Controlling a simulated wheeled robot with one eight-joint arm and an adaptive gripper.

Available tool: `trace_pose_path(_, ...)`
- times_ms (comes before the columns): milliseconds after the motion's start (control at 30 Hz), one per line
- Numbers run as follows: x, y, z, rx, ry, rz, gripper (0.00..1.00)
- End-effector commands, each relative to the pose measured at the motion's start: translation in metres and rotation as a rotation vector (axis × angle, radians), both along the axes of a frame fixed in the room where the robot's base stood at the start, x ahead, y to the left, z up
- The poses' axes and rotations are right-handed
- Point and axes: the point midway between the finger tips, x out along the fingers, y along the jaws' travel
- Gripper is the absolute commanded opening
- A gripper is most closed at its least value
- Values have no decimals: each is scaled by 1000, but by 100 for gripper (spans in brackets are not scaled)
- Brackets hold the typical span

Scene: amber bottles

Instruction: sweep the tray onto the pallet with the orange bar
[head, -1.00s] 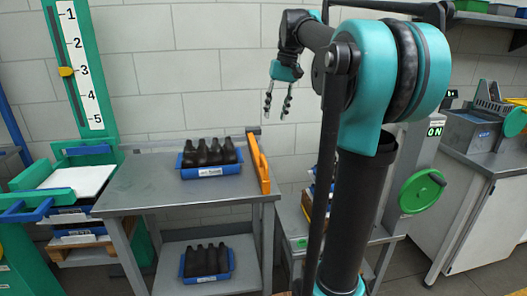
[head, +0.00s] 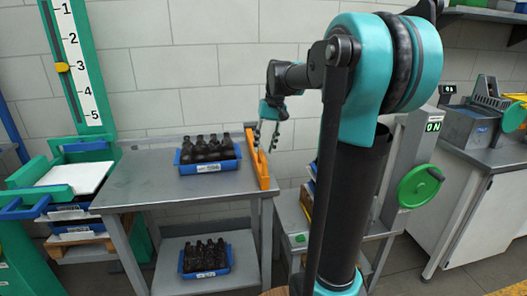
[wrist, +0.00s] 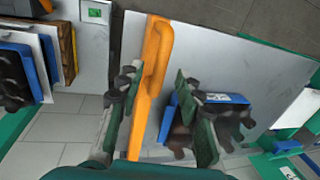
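The blue tray (head: 208,167) with several dark amber bottles stands on the grey table (head: 180,195), left of the orange bar. It also shows in the wrist view (wrist: 170,118). The orange bar (head: 263,170) lies along the table's right edge. My gripper (head: 266,148) is at the bar, pointing down. The pallet (head: 85,250) is wooden, low at the left beside the table. It bears stacked blue trays with a white sheet (head: 76,177) on top.
A second blue tray of bottles (head: 205,272) stands on the lower shelf. A green post with a 1–5 scale (head: 87,62) has its yellow pointer at 3. A green handwheel (head: 419,187) and an "ON" sign (head: 433,127) are at the right. The table's left half is bare.

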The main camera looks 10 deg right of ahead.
Motion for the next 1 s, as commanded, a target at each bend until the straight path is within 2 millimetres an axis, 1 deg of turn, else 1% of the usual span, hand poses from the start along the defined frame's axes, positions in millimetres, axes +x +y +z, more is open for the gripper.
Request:
trace_pose_path(33, 0, 2, -7, 0, 0, 0, 36)
trace_pose_path(100, 0, 3, -13, 0, 0, 0, 36)
trace_pose_path(200, 0, 4, -19, 0, 0, 0, 36)
trace_pose_path(533, 0, 4, -22, 0, 0, 0, 36)
trace_pose_path(800, 0, 4, -21, 0, 0, 0, 2)
trace_pose_path(833, 0, 4, -21, 0, 0, 0, 0)
trace_pose_path(1000, 0, 4, -21, 0, 0, 0, 0)
